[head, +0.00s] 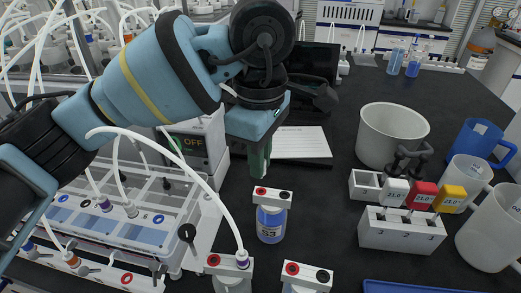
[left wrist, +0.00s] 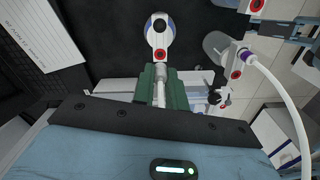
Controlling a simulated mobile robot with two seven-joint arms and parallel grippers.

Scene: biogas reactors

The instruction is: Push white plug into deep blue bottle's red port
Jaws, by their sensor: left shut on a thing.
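The deep blue bottle (head: 270,225) stands upright on the dark bench in the head view. Its white cap has a red port (head: 261,190) on the left and a black port on the right. My left gripper (head: 259,172) points down just above and behind the cap, apart from it. In the left wrist view the green fingers (left wrist: 160,88) are shut on a pale plug (left wrist: 160,76), which is mostly hidden by them; the fingers hide it in the head view. The bottle's cap (left wrist: 160,40) lies just ahead of the fingertips in the wrist view. My right gripper is not in view.
A capped bottle (head: 232,274) with a white tube plugged in stands at front left, and another white cap (head: 306,277) at front right. A reactor rack (head: 120,225) fills the left. A thermometer block (head: 401,231) and grey pot (head: 391,135) stand right. Bench between is clear.

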